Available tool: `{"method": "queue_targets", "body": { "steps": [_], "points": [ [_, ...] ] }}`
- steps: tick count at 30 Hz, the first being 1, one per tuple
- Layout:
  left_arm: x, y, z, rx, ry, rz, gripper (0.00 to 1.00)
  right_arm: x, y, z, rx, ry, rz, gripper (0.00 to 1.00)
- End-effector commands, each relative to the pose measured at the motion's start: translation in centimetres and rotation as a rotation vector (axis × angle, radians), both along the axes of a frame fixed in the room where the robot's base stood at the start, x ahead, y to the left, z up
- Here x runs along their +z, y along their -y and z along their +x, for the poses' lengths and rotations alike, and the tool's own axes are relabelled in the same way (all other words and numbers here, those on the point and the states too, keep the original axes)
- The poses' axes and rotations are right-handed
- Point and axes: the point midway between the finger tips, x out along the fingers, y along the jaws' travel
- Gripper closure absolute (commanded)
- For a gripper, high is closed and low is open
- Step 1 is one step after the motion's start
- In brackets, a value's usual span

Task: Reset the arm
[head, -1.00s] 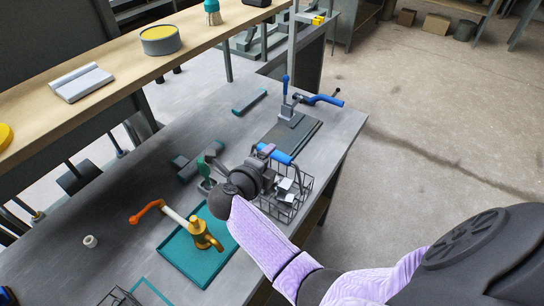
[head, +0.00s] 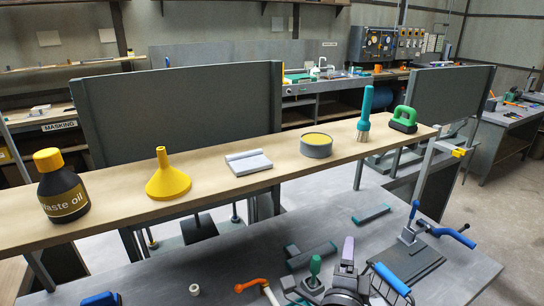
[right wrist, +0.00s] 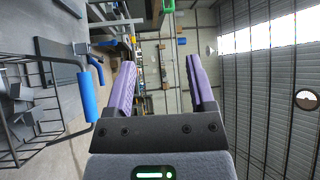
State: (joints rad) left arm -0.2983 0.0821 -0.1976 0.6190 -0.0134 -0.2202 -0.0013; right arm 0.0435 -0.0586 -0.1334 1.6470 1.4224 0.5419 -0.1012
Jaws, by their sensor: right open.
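My right gripper (head: 348,258) shows at the bottom edge of the head view, above the grey workbench and beside the wire basket with a blue handle (head: 392,278). In the right wrist view its two purple fingers (right wrist: 162,88) stand wide apart with nothing between them. The basket's blue handle (right wrist: 87,97) is just left of the fingers there, apart from them. Most of my right arm is out of the head view. My left gripper is not in view.
A wooden shelf (head: 110,198) crosses behind the bench, holding a waste oil bottle (head: 62,187), yellow funnel (head: 168,176), yellow-topped tin (head: 316,146), brush (head: 364,115) and green-handled tool (head: 404,119). A blue-handled clamp (head: 450,236) stands at right. An orange-handled tool (head: 252,285) lies at the front.

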Motion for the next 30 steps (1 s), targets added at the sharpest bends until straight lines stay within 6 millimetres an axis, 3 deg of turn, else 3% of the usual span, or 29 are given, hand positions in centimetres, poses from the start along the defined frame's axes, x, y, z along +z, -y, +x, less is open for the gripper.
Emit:
{"method": "queue_targets", "body": {
  "steps": [2,4,6,8,11,15,22,23,24,30],
  "points": [
    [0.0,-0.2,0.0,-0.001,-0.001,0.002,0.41,1.3,-4.9,-1.7,0.321,-0.011,-0.291,0.3],
    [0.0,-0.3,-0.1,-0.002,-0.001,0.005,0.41,0.2,-8.9,-4.1,0.578,-0.1,-0.542,0.3],
    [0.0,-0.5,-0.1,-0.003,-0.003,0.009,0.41,-2.0,-11.1,-6.8,0.769,-0.229,-0.736,0.3],
    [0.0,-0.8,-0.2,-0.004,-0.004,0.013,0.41,-4.1,-11.8,-9.1,0.891,-0.354,-0.865,0.3],
    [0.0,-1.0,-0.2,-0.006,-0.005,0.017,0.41,-7.0,-11.4,-12.8,1.034,-0.569,-1.024,0.3],
    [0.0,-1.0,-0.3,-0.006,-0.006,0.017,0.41,-9.9,-9.0,-17.6,1.157,-0.877,-1.164,0.3],
    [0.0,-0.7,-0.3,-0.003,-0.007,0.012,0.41,-11.3,-3.7,-24.9,1.228,-1.37,-1.247,0.3],
    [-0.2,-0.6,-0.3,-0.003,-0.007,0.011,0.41,-11.7,-3.2,-25.5,1.232,-1.419,-1.246,0.3],
    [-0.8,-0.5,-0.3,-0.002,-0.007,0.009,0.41,-13.9,-3.3,-25.1,1.242,-1.417,-1.242,0.3],
    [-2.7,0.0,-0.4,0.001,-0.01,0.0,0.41,-22.5,-3.5,-24.8,1.277,-1.442,-1.232,0.3]
  ]
}}
